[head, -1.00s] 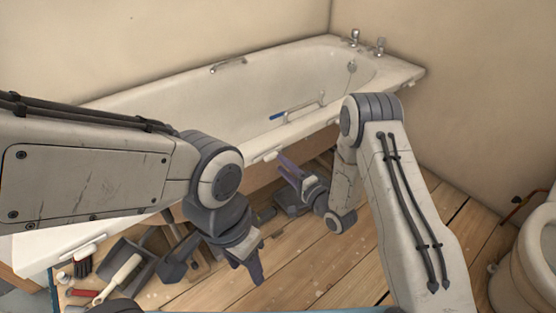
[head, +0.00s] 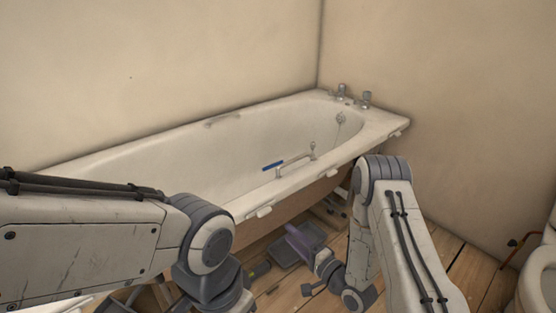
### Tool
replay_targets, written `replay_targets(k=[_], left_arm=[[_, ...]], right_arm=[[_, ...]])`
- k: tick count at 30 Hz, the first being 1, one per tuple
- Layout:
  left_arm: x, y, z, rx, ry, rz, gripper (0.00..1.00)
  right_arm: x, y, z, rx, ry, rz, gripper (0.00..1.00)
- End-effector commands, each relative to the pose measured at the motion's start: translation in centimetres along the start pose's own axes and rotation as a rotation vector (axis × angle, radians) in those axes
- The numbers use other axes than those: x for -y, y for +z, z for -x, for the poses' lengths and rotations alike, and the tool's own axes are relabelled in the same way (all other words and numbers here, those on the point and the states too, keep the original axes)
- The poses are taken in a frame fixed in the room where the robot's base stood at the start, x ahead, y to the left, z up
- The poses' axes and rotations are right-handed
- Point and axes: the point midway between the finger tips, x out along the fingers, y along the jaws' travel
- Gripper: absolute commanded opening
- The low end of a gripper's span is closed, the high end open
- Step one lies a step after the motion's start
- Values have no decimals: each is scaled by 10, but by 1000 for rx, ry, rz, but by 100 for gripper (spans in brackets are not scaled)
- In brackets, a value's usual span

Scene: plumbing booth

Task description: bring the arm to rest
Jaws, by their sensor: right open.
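My right arm comes down at the right of the head view. Its right gripper (head: 302,246) is low, in front of the bath's side panel and above the floor. The left gripper is cut off below the picture.
The white bathtub (head: 150,164) stands along the wall, with taps (head: 366,99) at its far end. A blue-ended item (head: 272,166) shows inside it. A grey tray-like object (head: 298,250) lies on the wooden floor (head: 440,250). A toilet (head: 538,285) is at the right edge.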

Motion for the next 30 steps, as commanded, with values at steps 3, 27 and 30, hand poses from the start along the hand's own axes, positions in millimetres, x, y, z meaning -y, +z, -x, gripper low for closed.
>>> replay_targets(k=[3,27,30], left_arm=[[0,0,0,0,0,0,50],[0,0,0,0,0,0,50],[0,0,0,0,0,0,50]], right_arm=[[4,4,-9,19,43,66,50],[110,124,82,657,1015,1117,50],[124,146,121,800,1064,1148,50]])
